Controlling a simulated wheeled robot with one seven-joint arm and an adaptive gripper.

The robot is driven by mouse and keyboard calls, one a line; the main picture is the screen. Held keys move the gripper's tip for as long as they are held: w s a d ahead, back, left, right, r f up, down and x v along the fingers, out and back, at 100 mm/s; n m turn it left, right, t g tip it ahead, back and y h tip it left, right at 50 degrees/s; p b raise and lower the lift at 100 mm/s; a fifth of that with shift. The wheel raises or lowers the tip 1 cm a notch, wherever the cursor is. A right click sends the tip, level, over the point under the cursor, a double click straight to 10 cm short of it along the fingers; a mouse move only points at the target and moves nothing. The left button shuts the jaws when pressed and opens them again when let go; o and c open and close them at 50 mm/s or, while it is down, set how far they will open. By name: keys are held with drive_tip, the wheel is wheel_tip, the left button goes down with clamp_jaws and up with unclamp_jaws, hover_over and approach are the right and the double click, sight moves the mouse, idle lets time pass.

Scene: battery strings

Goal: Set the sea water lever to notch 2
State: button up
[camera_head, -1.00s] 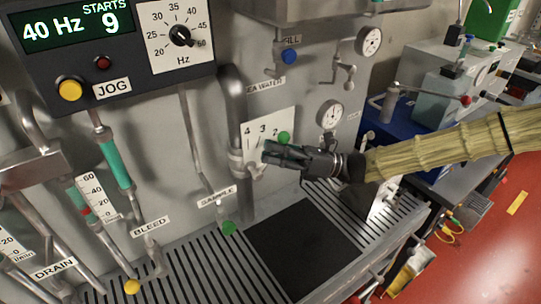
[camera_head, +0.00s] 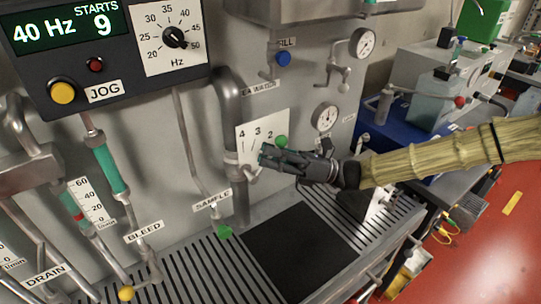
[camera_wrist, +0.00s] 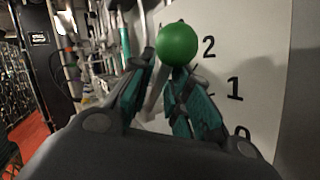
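The sea water lever has a green ball knob (camera_head: 281,142) and stands in front of a white notch plate (camera_head: 250,130) marked 4, 3, 2. The lower numbers are hidden by my gripper in the head view. In the wrist view the knob (camera_wrist: 177,44) shows just beside the numeral 2, with 1 and 0 further down the plate (camera_wrist: 255,75). My gripper (camera_head: 264,156) is just below and left of the knob. Its teal fingers (camera_wrist: 163,75) are apart, with the knob just beyond their tips. I cannot tell whether they touch the lever.
A grey pipe (camera_head: 229,100) runs down beside the plate. A gauge (camera_head: 325,117) is to the right. The blue FILL knob (camera_head: 283,59) is above. The SAMPLE valve's green knob (camera_head: 224,231) is below left. A slatted drain tray (camera_head: 205,265) lies underneath.

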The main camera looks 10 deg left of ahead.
drive_tip(key=v, duration=0.7)
drive_tip(key=shift+d, duration=0.2)
